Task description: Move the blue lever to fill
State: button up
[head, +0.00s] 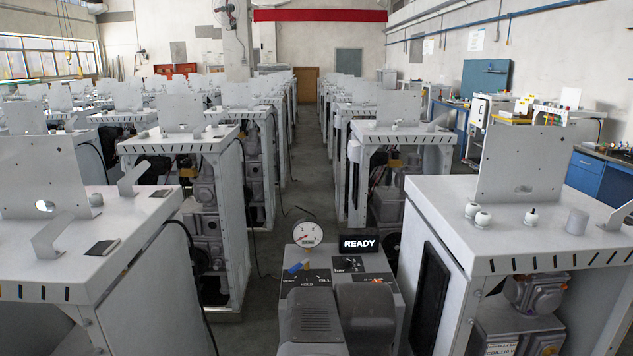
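The blue lever (297,267) is small on the sloping dark label plate (307,277) of the grey console at bottom centre. The plate reads VENT at left, HOLD in the middle and FILL at right. The lever lies on the left, VENT side, apart from the FILL mark; its exact angle is hard to tell. A round white gauge (308,234) stands behind it, and a black display (359,244) to its right reads READY. My gripper's fingertips are not recognisable in the head view. Two grey rounded shapes cover the console's near part; I cannot tell whether they are mine.
A black knob (350,264) marked "bar" sits right of the lever. Large white machine cabinets stand close at left (120,225) and right (455,235), with upright panels on top. An open aisle (308,165) runs back between rows of similar cabinets.

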aim_at(306, 262)
jog(key=i+u, duration=0.3)
jog(key=i, duration=0.15)
jog(key=i+u, duration=0.3)
jog(key=i, duration=0.15)
